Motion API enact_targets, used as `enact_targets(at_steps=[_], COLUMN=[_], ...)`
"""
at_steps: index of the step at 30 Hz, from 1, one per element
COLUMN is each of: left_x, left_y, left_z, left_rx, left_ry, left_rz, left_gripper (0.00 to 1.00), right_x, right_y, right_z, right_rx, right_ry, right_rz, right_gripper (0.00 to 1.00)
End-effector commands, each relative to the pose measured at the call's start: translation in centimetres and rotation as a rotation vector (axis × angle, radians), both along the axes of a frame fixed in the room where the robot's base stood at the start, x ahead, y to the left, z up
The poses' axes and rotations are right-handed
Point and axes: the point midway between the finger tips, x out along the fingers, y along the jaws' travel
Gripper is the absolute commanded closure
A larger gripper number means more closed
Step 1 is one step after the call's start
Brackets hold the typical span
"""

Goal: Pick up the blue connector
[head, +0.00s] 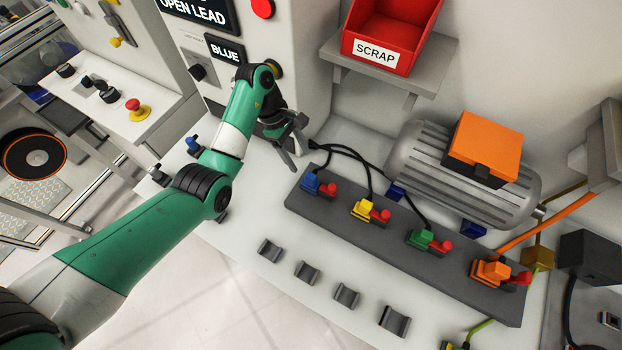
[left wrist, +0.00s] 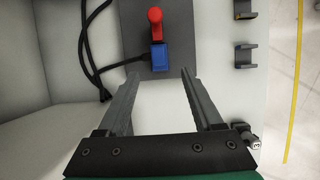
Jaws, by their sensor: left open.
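The blue connector (head: 310,183) sits at the left end of the dark grey strip (head: 400,235), with a red piece (head: 328,189) beside it. In the left wrist view the blue connector (left wrist: 159,57) is ahead of the fingertips, with the red piece (left wrist: 155,23) beyond it. My left gripper (head: 290,150) is open and empty, to the left of the connector and apart from it. In the left wrist view its two fingers (left wrist: 161,75) spread on either side of the line to the connector. My right gripper is not in view.
Yellow (head: 362,210), green (head: 420,238) and orange (head: 490,271) connectors sit along the strip, each with a red piece. Black cables run behind. Several grey clips (head: 306,271) stand in front. A motor (head: 460,170) is behind, and a red scrap bin (head: 390,30) is above.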

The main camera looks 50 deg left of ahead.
Motion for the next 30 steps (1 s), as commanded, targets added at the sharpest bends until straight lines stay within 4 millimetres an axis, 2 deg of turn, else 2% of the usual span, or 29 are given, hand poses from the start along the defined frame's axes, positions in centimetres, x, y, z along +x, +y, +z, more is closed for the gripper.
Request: enact_targets(at_steps=[1,4,7,13,21,29,30], left_x=[0.1,0.3,0.5,0.6,1.3,1.4,1.4], left_y=[-0.5,-1.2,-1.6,-1.9,-3.6,-3.7,-3.7], left_z=[-1.4,-3.0,-4.0,-4.6,-8.6,-8.9,-8.9], left_rx=[-0.002,-0.001,0.000,0.000,-0.001,0.001,0.001], left_ry=[0.002,0.003,0.001,0.000,0.000,-0.002,-0.002], left_rz=[-0.002,-0.001,0.000,-0.001,-0.002,-0.001,-0.001], left_gripper=[0.32,0.32,0.32,0.32,0.32,0.32,0.36], right_x=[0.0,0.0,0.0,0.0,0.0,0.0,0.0], right_y=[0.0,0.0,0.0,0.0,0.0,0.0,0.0], right_z=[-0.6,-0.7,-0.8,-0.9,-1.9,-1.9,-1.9], right_rx=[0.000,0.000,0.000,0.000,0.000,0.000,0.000], right_ry=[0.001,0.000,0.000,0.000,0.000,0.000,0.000], right_rz=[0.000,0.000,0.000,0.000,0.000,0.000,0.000], right_gripper=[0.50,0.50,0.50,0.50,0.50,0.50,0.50])
